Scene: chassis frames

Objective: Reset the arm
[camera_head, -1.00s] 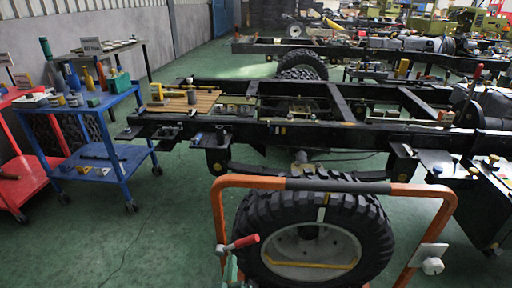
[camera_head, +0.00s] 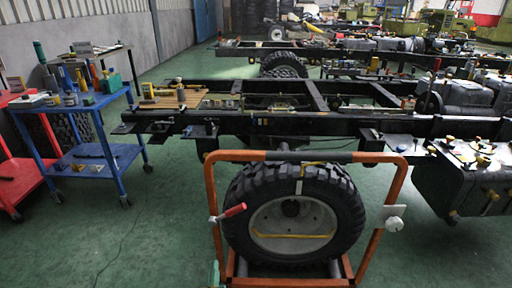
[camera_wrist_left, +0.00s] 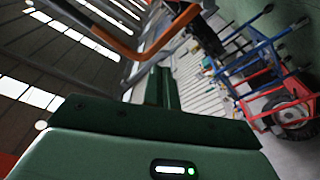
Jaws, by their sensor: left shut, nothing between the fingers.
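My left gripper (camera_wrist_left: 163,88) shows in the left wrist view as dark green fingers, shut with nothing between them. In the head view only a small green part of it (camera_head: 214,274) shows at the bottom edge, beside the lower left of an orange wheel frame (camera_head: 209,190). My right gripper is in neither view.
A blue trolley (camera_head: 115,160) and red trolley (camera_head: 20,170) stand left.

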